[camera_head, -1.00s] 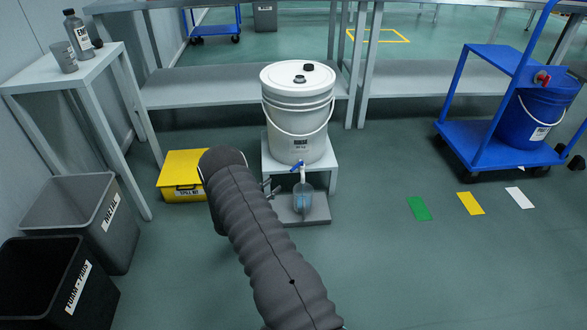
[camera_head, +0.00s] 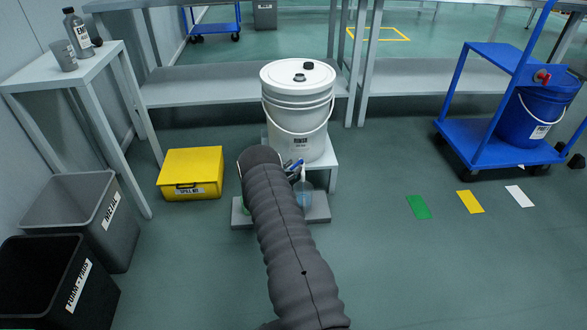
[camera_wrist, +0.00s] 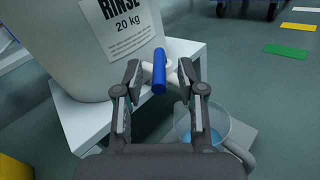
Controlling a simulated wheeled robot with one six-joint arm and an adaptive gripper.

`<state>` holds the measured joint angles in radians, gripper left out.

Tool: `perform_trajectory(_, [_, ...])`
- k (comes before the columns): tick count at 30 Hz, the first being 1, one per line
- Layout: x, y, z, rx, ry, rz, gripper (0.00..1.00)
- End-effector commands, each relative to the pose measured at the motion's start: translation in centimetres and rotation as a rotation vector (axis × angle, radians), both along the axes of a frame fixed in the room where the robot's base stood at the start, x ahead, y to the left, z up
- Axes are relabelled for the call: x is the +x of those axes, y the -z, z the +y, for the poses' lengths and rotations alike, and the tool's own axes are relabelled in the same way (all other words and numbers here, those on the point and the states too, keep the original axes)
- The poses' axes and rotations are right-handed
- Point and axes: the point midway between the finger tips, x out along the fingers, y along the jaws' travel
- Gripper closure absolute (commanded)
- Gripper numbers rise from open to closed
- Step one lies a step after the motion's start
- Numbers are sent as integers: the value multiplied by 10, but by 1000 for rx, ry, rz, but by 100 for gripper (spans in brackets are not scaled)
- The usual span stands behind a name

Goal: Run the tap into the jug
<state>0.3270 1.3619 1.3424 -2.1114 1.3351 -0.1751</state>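The white bucket (camera_head: 298,112), labelled RINSE, stands on a small white stand (camera_head: 329,165). Its white tap has a blue handle (camera_wrist: 159,72); the handle also shows beside my arm in the head view (camera_head: 294,164). A clear jug (camera_wrist: 218,126) with blue liquid in it stands below the tap, partly hidden by my gripper; part of it shows in the head view (camera_head: 304,195). My gripper (camera_wrist: 158,74) is open, one finger either side of the blue handle, with gaps visible between. Whether water runs cannot be seen.
The jug stands on a low grey base (camera_head: 318,210). A yellow box (camera_head: 190,174) is left of the stand, with two bins (camera_head: 88,215) further left. A blue trolley (camera_head: 490,140) stands right. Floor around the coloured markers (camera_head: 418,207) is clear.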

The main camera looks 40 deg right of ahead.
Motion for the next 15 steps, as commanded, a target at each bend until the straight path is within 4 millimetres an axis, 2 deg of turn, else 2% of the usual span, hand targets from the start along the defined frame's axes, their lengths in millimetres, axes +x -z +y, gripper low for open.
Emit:
perform_trajectory(11, [1, 0, -5, 0, 0, 0, 61])
perform_trajectory(15, [1, 0, -5, 0, 0, 0, 93])
